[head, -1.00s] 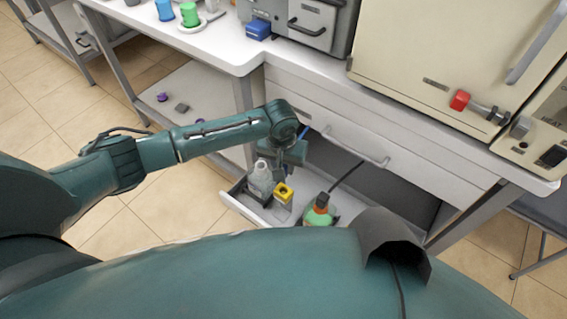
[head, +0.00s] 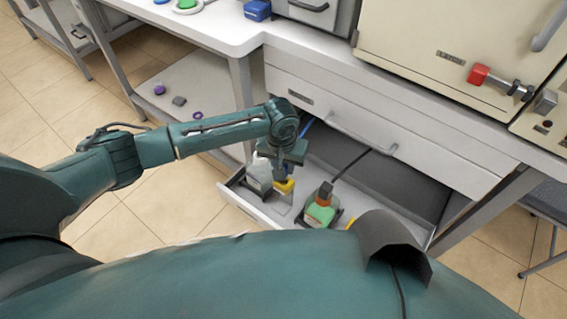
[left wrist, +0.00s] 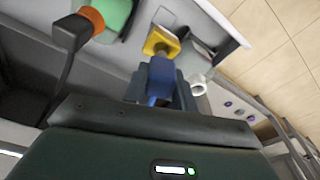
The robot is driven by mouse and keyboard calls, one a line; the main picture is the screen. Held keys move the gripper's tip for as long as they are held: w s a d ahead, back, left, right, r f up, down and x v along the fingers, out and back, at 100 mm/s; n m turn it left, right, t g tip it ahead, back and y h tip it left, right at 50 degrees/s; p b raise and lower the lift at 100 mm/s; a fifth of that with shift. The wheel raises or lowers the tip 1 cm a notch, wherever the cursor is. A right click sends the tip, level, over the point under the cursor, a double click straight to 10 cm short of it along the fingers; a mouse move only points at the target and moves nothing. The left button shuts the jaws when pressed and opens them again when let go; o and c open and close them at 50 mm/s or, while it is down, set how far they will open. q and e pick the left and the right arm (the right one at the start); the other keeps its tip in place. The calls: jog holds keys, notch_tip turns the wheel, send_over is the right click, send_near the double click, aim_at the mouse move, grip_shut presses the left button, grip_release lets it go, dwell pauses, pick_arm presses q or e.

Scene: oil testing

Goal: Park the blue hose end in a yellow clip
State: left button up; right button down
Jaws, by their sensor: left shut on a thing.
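My left gripper (head: 284,165) reaches into the open drawer. In the left wrist view its jaws (left wrist: 161,88) are shut on the blue hose end (left wrist: 162,68). The blue hose (head: 309,129) shows behind the gripper in the head view. A yellow clip (head: 285,187) stands in the drawer just below the gripper, partly hidden by it. In the left wrist view the yellow clip (left wrist: 160,43) lies right at the tip of the blue hose end; I cannot tell whether they touch. My right gripper is not in view.
The drawer (head: 252,208) also holds a clear bottle (head: 258,172) left of the clip and a green bottle with an orange neck (head: 320,212) and black hose to its right. Another yellow piece (head: 350,223) shows near my body. The cabinet front (head: 400,125) stands behind.

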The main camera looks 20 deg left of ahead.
pick_arm(q)
jog(key=shift+f+p, duration=0.35)
jog(key=shift+p, duration=0.35)
dwell(0.7)
jog(key=shift+f+b, duration=0.4)
jog(key=shift+f, duration=1.15)
dwell(0.9)
jog(key=o, duration=1)
jog(key=r+p, duration=0.1)
jog(key=r, duration=0.3)
jog(key=s+r+p, duration=0.1)
jog(key=r, duration=0.3)
jog(key=r+p, duration=0.1)
jog(key=r, duration=0.4)
jog(key=shift+s, duration=0.3)
